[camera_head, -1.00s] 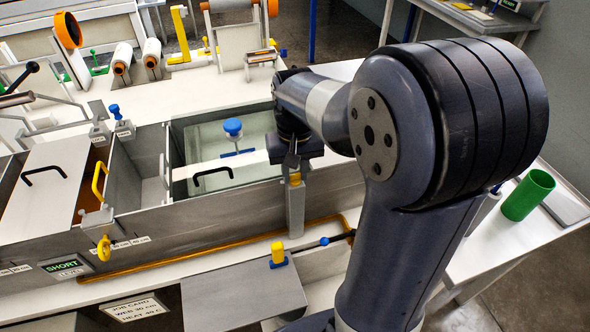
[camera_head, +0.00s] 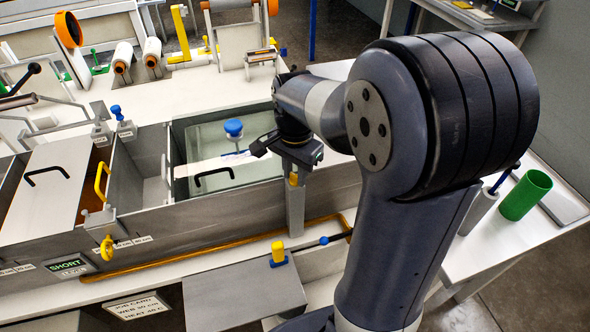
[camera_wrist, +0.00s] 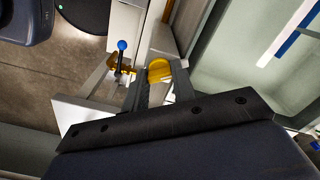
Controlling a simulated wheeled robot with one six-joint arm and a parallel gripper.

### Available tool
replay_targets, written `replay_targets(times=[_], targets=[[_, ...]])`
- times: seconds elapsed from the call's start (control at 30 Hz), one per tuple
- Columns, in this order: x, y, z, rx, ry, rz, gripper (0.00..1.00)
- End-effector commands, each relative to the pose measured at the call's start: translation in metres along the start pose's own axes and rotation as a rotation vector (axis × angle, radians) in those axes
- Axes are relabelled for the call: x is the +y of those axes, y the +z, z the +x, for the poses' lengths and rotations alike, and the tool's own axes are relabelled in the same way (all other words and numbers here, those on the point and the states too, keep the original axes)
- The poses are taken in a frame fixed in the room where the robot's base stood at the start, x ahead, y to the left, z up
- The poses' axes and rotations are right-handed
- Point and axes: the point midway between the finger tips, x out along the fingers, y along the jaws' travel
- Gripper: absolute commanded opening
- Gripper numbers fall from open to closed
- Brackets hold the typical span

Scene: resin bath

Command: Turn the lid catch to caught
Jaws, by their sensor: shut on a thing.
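The lid catch is a yellow piece (camera_head: 293,179) on top of a grey post at the front right of the bath in the head view. In the wrist view the yellow catch (camera_wrist: 159,69) shows between the two dark fingers. My gripper (camera_wrist: 162,78) is shut on it; in the head view my gripper (camera_head: 292,170) sits over the post and partly hides the catch. A pale lid with a black handle (camera_head: 214,180) lies on the bath just left of the post.
A blue knob (camera_head: 233,128) stands over the bath behind the handle. A yellow knob (camera_head: 278,253) and a blue-tipped lever (camera_head: 323,240) are below the post at the front. A green cylinder (camera_head: 525,195) stands on the right bench. A yellow handle (camera_head: 101,181) is at the left.

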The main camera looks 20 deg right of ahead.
Motion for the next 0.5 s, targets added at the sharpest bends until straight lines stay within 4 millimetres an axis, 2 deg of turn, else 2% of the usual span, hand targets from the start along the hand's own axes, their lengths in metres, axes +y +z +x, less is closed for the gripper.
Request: replay_targets(times=[0.5], targets=[[-0.0003, -0.0004, -0.0006, 0.001, -0.002, 0.398, 0.03]])
